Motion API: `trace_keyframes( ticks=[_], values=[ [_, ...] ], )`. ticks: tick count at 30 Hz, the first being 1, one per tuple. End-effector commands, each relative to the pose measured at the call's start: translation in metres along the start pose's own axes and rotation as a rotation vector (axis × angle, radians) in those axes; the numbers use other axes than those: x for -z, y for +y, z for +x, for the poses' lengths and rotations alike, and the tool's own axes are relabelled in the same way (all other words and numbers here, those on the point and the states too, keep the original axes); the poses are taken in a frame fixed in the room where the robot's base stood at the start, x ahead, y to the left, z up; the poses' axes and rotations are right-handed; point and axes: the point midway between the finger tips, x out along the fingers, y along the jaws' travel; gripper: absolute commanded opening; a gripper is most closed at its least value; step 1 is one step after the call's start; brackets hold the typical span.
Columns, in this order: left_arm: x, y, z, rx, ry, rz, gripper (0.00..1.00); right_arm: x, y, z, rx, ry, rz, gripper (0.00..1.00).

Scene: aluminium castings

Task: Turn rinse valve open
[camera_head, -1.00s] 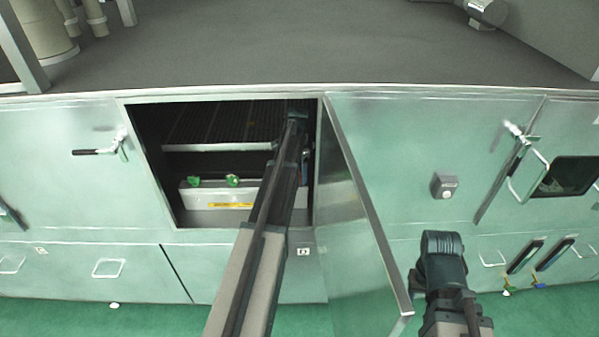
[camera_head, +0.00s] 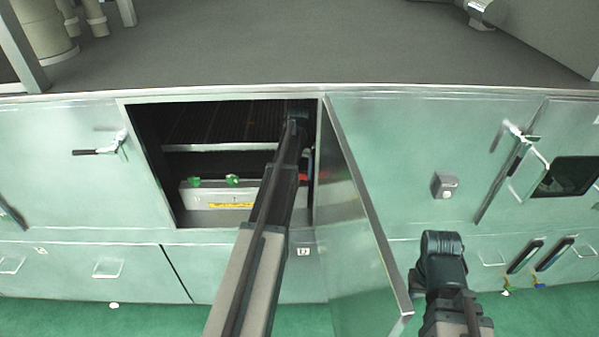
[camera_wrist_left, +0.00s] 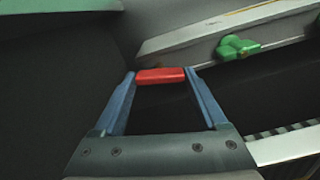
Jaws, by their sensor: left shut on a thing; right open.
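A red handle (camera_wrist_left: 160,76) shows between the blue fingers of my left gripper (camera_wrist_left: 160,80) in the left wrist view. The gripper is shut on it at the fingertips. In the head view a bit of the red handle (camera_head: 303,178) shows inside the open cabinet, right of my left forearm. No label on it can be read, and its stem is hidden. Two green knobs (camera_head: 232,180) sit on a pale box in the cabinet; one green knob (camera_wrist_left: 238,47) also shows in the wrist view. My right arm is low at the right; its fingers are not visible.
The open cabinet door (camera_head: 365,205) stands between my two arms. The opening's right edge is close to my left arm. Inside are a dark slatted rack (camera_head: 225,125) and the pale box (camera_head: 216,196). A grey switch box (camera_head: 444,186) is on the panel to the right.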

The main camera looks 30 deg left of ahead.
Motion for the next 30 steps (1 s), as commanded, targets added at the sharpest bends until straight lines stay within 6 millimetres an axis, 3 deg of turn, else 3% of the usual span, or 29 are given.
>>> trace_keyframes(
  ticks=[12, 30],
  values=[
    [0.0002, -0.0001, 0.0, 0.0, 0.0, -0.206, 0.19, 0.0, 0.0, 0.0, 0.0, 0.0, 0.0, 0.5],
    [0.0001, -0.0001, 0.0, 0.0, 0.0, -0.249, 0.19, 0.0, 0.0, 0.0, 0.0, 0.0, 0.0, 0.5]
  ],
)
